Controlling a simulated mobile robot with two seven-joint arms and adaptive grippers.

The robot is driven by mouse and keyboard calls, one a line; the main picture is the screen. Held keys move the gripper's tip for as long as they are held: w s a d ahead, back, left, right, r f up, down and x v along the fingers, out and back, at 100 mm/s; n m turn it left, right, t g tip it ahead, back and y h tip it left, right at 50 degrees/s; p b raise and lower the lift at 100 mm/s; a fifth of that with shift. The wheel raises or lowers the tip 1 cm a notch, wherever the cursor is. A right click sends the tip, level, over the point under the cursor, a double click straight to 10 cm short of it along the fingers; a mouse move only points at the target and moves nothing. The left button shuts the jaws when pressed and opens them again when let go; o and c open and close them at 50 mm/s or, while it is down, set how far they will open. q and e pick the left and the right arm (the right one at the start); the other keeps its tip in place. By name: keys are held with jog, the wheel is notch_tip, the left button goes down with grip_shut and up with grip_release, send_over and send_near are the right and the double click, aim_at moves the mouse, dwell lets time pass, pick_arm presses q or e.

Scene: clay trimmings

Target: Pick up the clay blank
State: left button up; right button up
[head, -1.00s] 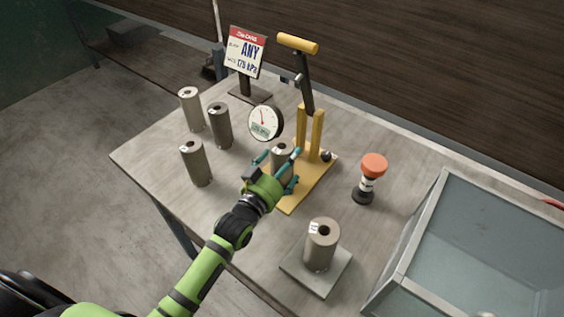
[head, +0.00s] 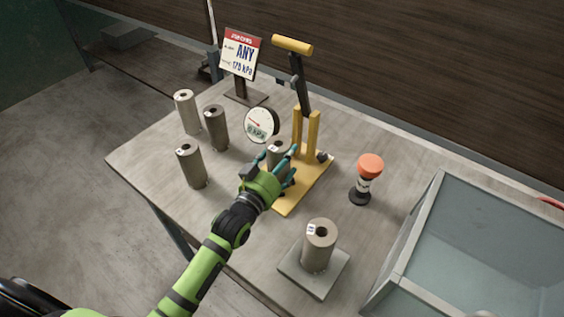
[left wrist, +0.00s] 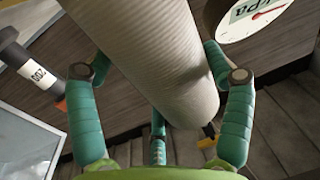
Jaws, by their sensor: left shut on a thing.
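A grey clay blank (head: 277,151), a cylinder with a hole in its top, stands upright at the yellow press (head: 305,135). My left gripper (head: 281,168) is shut on it, with its teal fingers around the sides. In the left wrist view the ribbed blank (left wrist: 160,60) fills the space between the fingers and hides part of the scene. In the head view the gripper hides the blank's lower part, so I cannot tell whether it touches the press base. My right gripper is not in view.
Three more cylinders (head: 191,165) stand at the table's left. Another cylinder (head: 319,246) stands on a grey plate (head: 296,279) in front. A round gauge (head: 261,124), a sign (head: 240,54), an orange-topped tool (head: 369,168) and a clear-walled bin (head: 408,245) are nearby.

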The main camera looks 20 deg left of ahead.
pick_arm(q)
notch_tip(320, 180, up, 3)
jog(key=shift+r, duration=0.15)
jog(key=s+d+r+b, duration=0.1)
jog(key=s+d+r, duration=0.6)
jog(key=s, duration=0.2)
jog(key=n+y, duration=0.3)
jog(key=y, duration=0.1)
send_near(277, 157)
jog(key=s+a, duration=0.1)
jog(key=s+a+r, duration=0.1)
jog(key=s, duration=0.1)
jog(key=shift+s+a+r, duration=0.25)
jog(key=shift+a+r, duration=0.1)
jog(key=shift+a, duration=0.05)
